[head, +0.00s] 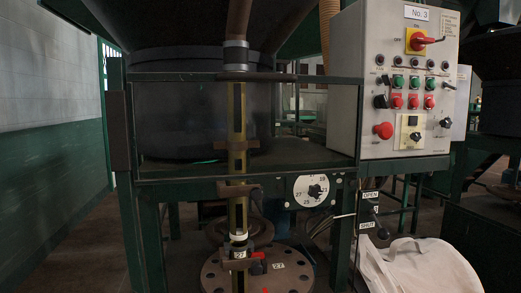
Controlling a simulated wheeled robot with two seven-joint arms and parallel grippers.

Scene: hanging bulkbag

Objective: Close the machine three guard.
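The control box (380,100) at the upper right carries a "No. 3" label (416,13). Left of it stands a dark framed enclosure (345,80) with what look like clear panels, around a dark round vessel (185,95). This framing may be the guard; I cannot tell whether it is open or shut. A small dark lever or switch (369,208) sits between an "OPEN" label (371,195) and a "SHUT" label (367,225); its setting is unclear. Neither of my grippers shows in the head view.
A yellowish upright post (237,115) stands in front of the enclosure, above a round flanged plate (257,272). A numbered dial (311,191) sits under the frame. White bulk-bag fabric (420,268) lies at the lower right. Open floor (75,235) shows at the left.

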